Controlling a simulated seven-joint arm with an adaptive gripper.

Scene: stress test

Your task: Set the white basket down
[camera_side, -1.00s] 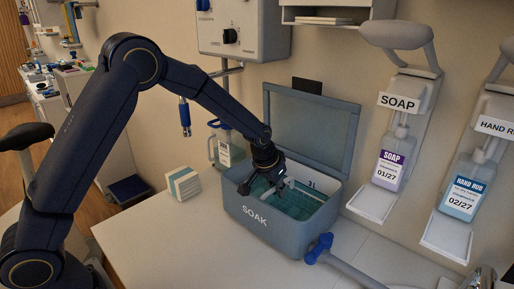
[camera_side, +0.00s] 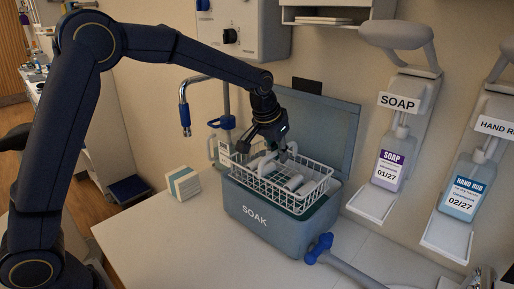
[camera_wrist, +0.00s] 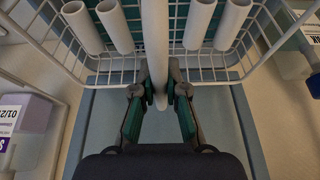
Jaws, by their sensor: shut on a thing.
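The white wire basket (camera_side: 300,192) is above the opening of the grey SOAK box (camera_side: 256,219), in the side view. It holds several pale tubes (camera_side: 293,182), which also show in the wrist view (camera_wrist: 203,22). My gripper (camera_side: 271,148) is above the basket, shut on its white handle (camera_side: 262,160). In the wrist view my fingers (camera_wrist: 160,98) close on the handle bar from both sides. The basket hides most of the box's inside; a strip of teal shows beneath it. The box's lid (camera_side: 328,130) stands open behind.
A small white and teal carton (camera_side: 183,184) stands left of the box. SOAP (camera_side: 390,165) and HAND RUB (camera_side: 464,193) dispensers hang at right. The counter at front left (camera_side: 170,240) is clear.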

